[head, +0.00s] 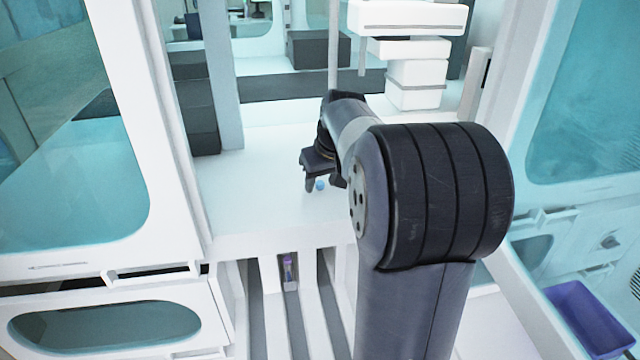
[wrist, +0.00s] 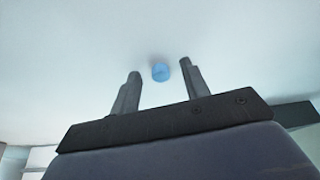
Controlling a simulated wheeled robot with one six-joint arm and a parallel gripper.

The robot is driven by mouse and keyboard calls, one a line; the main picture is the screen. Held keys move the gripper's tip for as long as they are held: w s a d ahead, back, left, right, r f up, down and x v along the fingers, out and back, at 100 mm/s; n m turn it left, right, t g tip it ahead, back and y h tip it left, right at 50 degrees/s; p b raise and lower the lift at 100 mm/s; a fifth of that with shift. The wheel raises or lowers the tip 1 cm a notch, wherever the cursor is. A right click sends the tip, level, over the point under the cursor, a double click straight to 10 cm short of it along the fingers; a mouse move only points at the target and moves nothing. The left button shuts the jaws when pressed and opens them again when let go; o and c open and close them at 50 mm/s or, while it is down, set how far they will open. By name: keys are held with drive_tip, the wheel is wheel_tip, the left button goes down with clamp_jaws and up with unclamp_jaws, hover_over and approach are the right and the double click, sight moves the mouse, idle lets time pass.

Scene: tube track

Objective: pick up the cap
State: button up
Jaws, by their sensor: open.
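The cap (head: 320,185) is a small blue piece lying on the white worktop (head: 250,185). In the wrist view the blue cap (wrist: 160,72) shows between the tips of the two fingers, slightly beyond them. My gripper (head: 322,186) hangs over the worktop right by the cap. In the wrist view my gripper (wrist: 160,75) is open, with one finger on each side of the cap and a gap to both. Whether the fingertips are level with the cap or above it I cannot tell.
A tube with a purple part (head: 288,270) stands in a slotted track below the worktop's front edge. A white machine (head: 415,60) stands at the back right. A purple bin (head: 588,318) is at lower right. The worktop left of my gripper is clear.

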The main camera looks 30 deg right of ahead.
clamp_jaws()
idle(0.4)
drive_tip(key=shift+r, duration=0.1)
